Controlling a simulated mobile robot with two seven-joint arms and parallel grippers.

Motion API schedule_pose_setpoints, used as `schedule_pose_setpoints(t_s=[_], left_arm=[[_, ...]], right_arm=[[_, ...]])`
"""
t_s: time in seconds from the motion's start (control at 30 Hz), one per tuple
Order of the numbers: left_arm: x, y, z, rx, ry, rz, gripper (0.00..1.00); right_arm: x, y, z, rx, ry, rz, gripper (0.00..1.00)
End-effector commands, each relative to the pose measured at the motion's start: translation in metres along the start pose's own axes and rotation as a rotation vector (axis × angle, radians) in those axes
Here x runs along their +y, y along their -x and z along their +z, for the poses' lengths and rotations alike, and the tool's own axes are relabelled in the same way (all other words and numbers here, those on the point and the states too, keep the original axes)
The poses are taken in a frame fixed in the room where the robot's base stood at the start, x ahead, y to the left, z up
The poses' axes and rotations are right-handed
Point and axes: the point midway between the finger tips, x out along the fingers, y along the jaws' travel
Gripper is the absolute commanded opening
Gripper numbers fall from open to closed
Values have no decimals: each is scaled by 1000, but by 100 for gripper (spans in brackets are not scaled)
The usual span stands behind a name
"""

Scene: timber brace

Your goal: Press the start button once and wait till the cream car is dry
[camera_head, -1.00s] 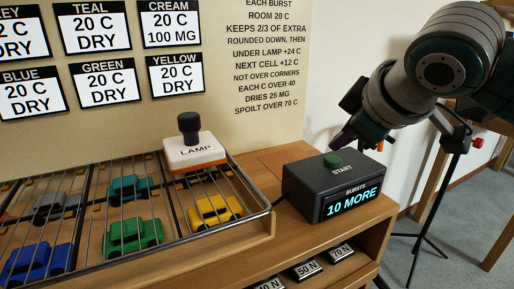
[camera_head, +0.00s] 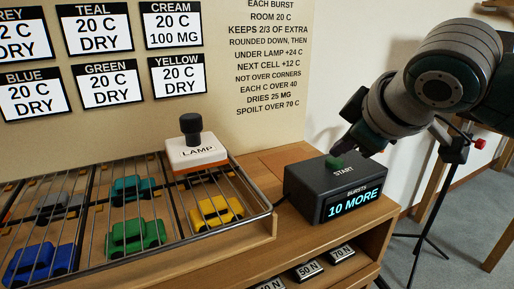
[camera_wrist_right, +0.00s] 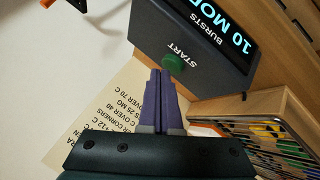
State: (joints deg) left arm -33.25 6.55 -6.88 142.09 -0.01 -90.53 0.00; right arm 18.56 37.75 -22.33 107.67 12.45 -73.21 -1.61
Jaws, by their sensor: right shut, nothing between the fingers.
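The green start button (camera_head: 335,163) sits on top of a dark box (camera_head: 305,187) whose display reads "10 MORE" bursts. My right gripper (camera_head: 346,153) is shut and empty, its fingertips right at the button; I cannot tell whether they touch it. In the right wrist view the purple fingertips (camera_wrist_right: 160,73) are beside the button (camera_wrist_right: 173,63). The lamp (camera_head: 195,152) stands on the rack at its back right and hides what is under it; I see no cream car. The cream card (camera_head: 172,22) reads 20 C, 100 MG. My left gripper is not in view.
The wire rack (camera_head: 262,213) holds grey, teal, blue, green and yellow (camera_head: 216,211) cars. Weights marked in N lie on the shelf below. A tripod stand (camera_head: 436,200) is at the right.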

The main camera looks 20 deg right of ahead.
Motion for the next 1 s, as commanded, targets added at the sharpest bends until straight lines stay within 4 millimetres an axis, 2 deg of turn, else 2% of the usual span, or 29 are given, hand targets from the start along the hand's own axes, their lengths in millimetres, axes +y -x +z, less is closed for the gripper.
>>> schedule_pose_setpoints(t_s=[1.0], left_arm=[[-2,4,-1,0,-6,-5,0]], right_arm=[[-3,-3,3,-2,0,-1,0]])
